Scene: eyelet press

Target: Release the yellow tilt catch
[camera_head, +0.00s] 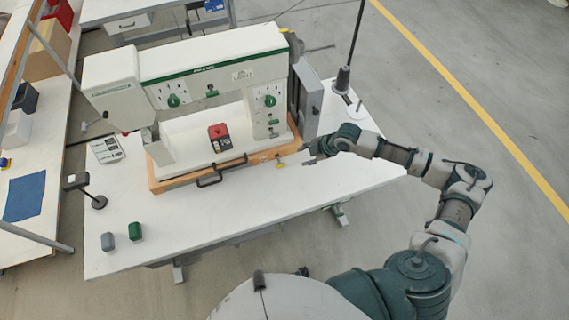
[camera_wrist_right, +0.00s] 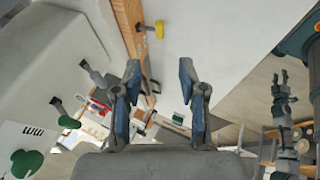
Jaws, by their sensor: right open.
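The yellow tilt catch (camera_head: 279,165) is a small yellow piece at the front edge of the press's wooden base, near its right end. In the right wrist view the yellow catch (camera_wrist_right: 160,29) shows as a knob standing off the wooden edge, beyond my fingertips. My right gripper (camera_head: 312,153) is just right of the catch, apart from it, above the white table. In the right wrist view its two blue-padded fingers (camera_wrist_right: 160,80) are spread, with nothing between them. A gripper-like shape (camera_wrist_right: 281,92) at the right of that view seems to be my left gripper, too small to read.
The cream eyelet press (camera_head: 205,75) stands on the wooden base (camera_head: 170,182), with a black handle (camera_head: 209,178) in front and a red block (camera_head: 218,132). Grey and green pieces (camera_head: 135,231) stand at the table's front left. The white table (camera_head: 230,215) is clear in front.

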